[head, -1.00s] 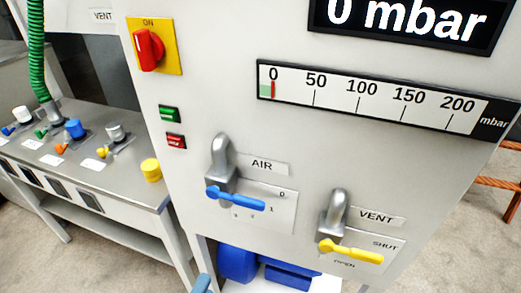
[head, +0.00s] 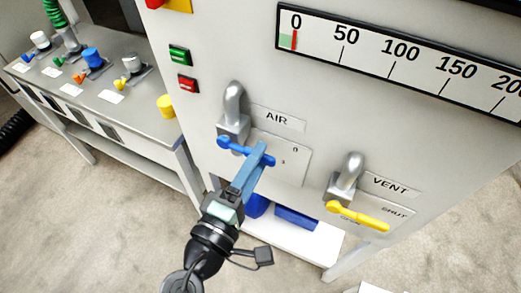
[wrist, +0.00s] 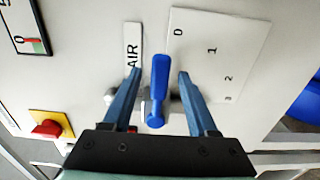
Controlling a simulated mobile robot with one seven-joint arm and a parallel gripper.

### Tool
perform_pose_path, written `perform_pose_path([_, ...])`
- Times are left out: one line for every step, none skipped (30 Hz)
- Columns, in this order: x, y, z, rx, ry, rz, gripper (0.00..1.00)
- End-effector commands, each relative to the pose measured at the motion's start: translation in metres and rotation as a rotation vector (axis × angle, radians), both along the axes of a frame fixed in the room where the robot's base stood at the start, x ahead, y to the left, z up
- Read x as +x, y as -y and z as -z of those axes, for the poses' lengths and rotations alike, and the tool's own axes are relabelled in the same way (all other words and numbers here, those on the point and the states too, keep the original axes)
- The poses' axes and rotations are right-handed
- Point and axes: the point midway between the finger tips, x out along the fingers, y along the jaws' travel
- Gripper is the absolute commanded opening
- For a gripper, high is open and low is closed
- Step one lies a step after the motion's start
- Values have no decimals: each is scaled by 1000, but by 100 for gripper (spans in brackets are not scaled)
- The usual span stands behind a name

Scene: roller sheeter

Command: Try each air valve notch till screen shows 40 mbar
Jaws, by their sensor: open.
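The air valve's blue handle (head: 233,146) sits below the silver pipe beside the AIR label (head: 277,117). My gripper (head: 264,152) is open at the handle's free end and hides part of the notch plate. In the wrist view the blue handle (wrist: 159,85) lies between my two open fingers (wrist: 158,75), with a gap on each side. The notch plate (wrist: 225,30) beside it shows 0, 1, 2 and 3. I cannot tell exactly which notch the handle points at. The pressure gauge (head: 400,75) has its red mark near 0. The digital screen's reading is out of view.
The yellow vent handle (head: 358,217) is to the right, beside the VENT label (head: 390,186). Green (head: 179,55) and red (head: 187,84) buttons sit at upper left. A side bench (head: 130,115) with several small valves stands left. Blue parts (head: 296,217) lie below the panel.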

Motion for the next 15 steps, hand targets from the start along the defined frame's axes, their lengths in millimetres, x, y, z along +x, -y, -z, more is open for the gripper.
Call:
perform_pose_path([6,3,-1,1,1,0,59])
perform_pose_path([8,4,-1,0,0,1,59])
perform_pose_path([11,6,-1,0,0,1,59])
perform_pose_path([13,7,-1,0,1,0,59])
perform_pose_path([14,8,-1,0,1,0,59])
perform_pose_path([15,8,-1,1,1,0,59])
perform_pose_path([16,9,0,1,1,0,59])
perform_pose_path([16,9,0,1,1,0,59])
perform_pose_path([17,9,0,1,1,-1,59])
perform_pose_path([17,9,0,1,1,-1,59])
perform_pose_path([17,9,0,0,0,-1,59])
perform_pose_path([17,9,0,1,1,-1,59])
perform_pose_path([16,9,0,1,1,-1,59])
perform_pose_path([16,9,0,1,1,-1,59])
perform_pose_path([16,9,0,1,1,-1,57])
